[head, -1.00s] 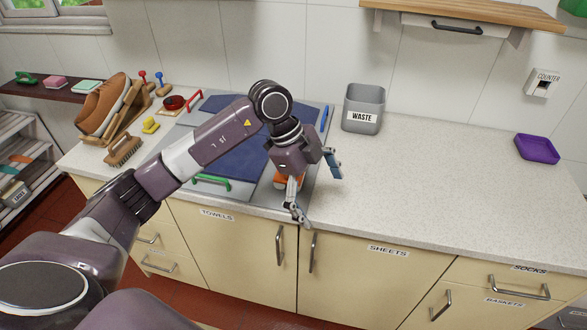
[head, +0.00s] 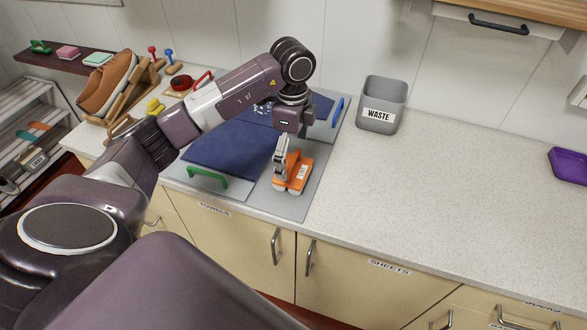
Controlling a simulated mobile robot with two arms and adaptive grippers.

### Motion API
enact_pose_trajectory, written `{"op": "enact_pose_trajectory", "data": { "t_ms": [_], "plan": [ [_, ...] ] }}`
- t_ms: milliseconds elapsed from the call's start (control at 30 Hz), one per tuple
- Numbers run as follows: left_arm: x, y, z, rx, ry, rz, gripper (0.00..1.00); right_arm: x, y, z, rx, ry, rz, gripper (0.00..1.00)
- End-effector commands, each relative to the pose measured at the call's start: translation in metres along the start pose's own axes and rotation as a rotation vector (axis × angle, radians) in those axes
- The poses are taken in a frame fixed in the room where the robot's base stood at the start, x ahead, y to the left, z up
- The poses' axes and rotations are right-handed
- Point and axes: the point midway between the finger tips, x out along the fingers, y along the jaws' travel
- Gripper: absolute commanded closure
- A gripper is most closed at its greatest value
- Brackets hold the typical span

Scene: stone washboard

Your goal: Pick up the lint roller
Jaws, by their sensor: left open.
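An orange item with a white label and pale rounded ends, which I take for the lint roller (head: 298,171), lies on the grey board (head: 300,207) near its front right corner. My left gripper (head: 286,165) points down over it. One finger shows at the item's left side. The other finger is mostly hidden, and I cannot tell whether the fingers touch the item. The left gripper is open. My right gripper is not in view.
A dark blue cloth (head: 225,152) lies on the board, near a green handle (head: 207,177) and a blue handle (head: 337,112). A grey waste bin (head: 381,98) stands at the back. A shoe (head: 108,85) on a wooden stand is at the left.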

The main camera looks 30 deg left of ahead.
Motion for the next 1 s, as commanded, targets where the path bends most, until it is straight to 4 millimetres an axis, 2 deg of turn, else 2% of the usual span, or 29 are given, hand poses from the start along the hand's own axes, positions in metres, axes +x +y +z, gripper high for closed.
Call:
{"op": "enact_pose_trajectory", "data": {
  "t_ms": [33,167,300,433,533,1000],
  "plan": [
    [0.004,0.0,0.001,-0.001,0.0,0.007,0.0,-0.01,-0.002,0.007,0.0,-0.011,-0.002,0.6],
    [0.025,-0.003,0.002,0.001,0.001,0.005,0.0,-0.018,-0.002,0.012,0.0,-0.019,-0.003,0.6],
    [0.038,-0.003,0.002,0.002,0.001,0.002,0.0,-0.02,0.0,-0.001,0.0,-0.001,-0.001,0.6],
    [0.04,-0.004,0.002,0.002,0.001,0.001,0.0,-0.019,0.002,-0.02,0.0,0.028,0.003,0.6],
    [0.04,-0.004,0.002,0.002,0.001,0.001,0.0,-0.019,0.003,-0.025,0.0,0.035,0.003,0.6],
    [0.04,-0.003,0.002,0.002,0.001,0.002,0.52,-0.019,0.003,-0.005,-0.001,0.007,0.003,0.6]
  ]
}}
